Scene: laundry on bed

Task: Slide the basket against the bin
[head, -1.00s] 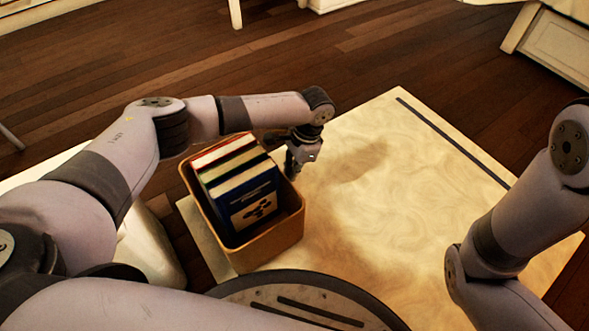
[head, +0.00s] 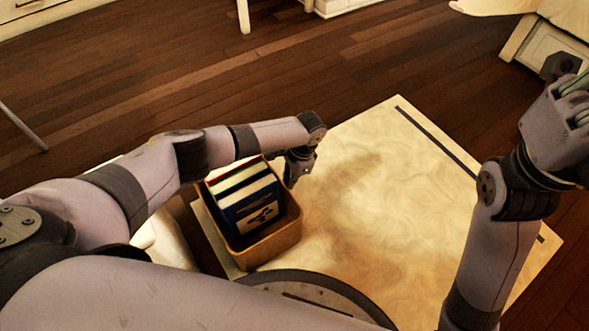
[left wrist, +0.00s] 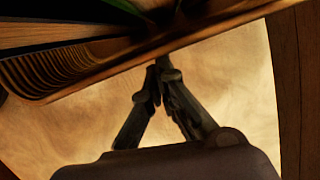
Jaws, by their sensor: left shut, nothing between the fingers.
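The tan basket (head: 272,245) stands upright on the pale rug and holds several books (head: 250,203). Its ribbed wall also shows in the left wrist view (left wrist: 60,72). My left gripper (head: 295,180) is shut and empty, pointing down just beyond the basket's far right side. In the left wrist view its fingertips (left wrist: 163,66) meet close to the basket wall; I cannot tell whether they touch it. A white rounded object (head: 168,242), perhaps the bin, is left of the basket, partly hidden by my left arm.
The pale rug (head: 390,210) is bare to the right of the basket. Dark wooden floor (head: 300,75) lies beyond it. White furniture (head: 555,50) stands at the upper right. A thin leg (head: 22,125) shows at the left.

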